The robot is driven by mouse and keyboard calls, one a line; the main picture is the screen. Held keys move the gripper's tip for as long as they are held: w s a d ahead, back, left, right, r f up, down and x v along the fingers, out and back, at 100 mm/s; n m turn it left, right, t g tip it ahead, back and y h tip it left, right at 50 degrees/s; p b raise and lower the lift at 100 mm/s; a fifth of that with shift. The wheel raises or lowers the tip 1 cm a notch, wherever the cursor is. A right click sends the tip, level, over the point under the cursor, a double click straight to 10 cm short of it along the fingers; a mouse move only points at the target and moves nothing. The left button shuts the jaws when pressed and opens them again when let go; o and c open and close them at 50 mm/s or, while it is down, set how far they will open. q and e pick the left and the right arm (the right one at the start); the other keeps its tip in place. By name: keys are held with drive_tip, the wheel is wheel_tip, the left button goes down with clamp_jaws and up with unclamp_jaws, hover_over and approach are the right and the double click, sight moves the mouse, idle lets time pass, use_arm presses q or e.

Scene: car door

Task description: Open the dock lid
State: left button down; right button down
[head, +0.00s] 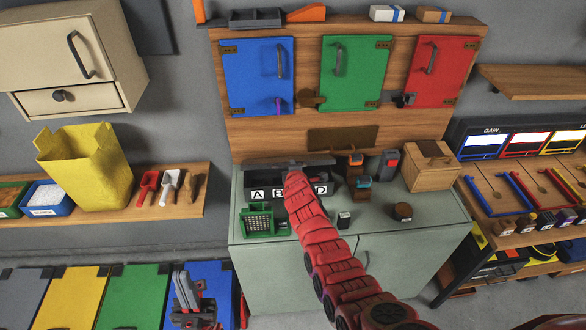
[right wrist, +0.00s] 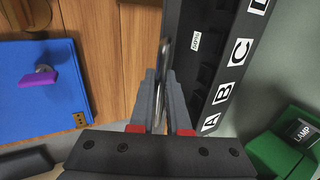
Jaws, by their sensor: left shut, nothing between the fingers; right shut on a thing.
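The dark dock (head: 262,194) with white letter labels A, B and D showing stands on the grey-green cabinet. Its dark lid (head: 262,163) runs along the top back of the dock. In the right wrist view the dock (right wrist: 208,100) shows labels A to D and a small white tag. My right gripper (right wrist: 160,82) is shut on a thin grey handle (right wrist: 166,52) beside the dock. In the head view my red right arm covers the dock's middle and that grip. I cannot tell how far the lid is raised. My left gripper (head: 192,306) is shut and empty, low at the left.
A green crate (head: 262,221) stands close in front of the dock. Small dark devices (head: 389,164) and a wooden box (head: 431,166) stand to its right. A board with blue (head: 257,75), green and red doors rises behind.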

drive_tip(key=c, duration=0.9)
unclamp_jaws()
drive_tip(key=shift+b+v, duration=1.4)
drive_tip(key=shift+v, duration=7.3)
